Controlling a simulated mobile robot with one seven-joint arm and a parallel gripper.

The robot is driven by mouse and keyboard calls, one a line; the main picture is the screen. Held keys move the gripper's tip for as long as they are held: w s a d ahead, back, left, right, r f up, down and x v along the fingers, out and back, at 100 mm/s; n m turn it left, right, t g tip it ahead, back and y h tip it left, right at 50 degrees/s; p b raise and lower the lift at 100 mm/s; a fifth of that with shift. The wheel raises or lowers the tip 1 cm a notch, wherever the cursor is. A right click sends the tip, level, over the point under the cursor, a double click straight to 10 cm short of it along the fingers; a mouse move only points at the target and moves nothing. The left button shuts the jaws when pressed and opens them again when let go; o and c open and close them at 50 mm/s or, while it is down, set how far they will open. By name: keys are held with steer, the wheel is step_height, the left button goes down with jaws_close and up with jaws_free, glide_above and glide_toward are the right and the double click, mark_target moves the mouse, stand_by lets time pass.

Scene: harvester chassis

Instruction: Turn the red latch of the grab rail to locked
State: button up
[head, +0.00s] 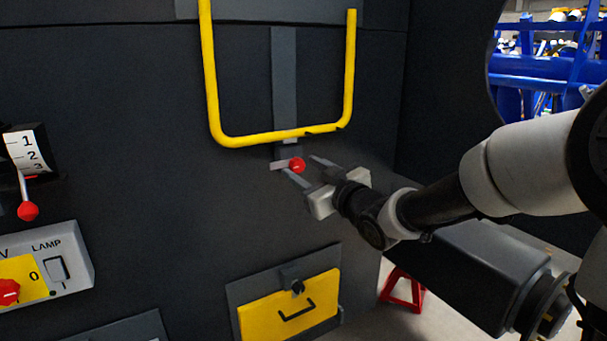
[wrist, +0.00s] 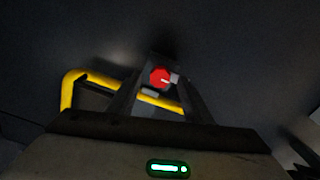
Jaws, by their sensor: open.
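The red latch (head: 297,165) is a small red knob with a pale mark, on the dark panel just under the grab rail. The yellow grab rail (head: 279,137) is a U-shaped bar, its bottom bar just above the latch. My gripper (head: 308,171) is open, with one finger to each side of the knob; whether a finger touches it I cannot tell. In the wrist view the latch (wrist: 160,77) shows between the fingertips, with a grey stub at its right. The grab rail (wrist: 92,78) shows behind the fingers, partly hidden by them.
A lever with a red knob (head: 28,210) and a numbered scale is at the left. Below it is a lamp switch box (head: 72,262). A yellow hatch (head: 290,308) is below my gripper. A red stand (head: 402,288) is on the floor at the right.

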steer(key=shift+w+a, duration=0.3)
steer(key=shift+w, duration=0.15)
steer(key=c, duration=1.1)
steer(key=shift+o, duration=0.2)
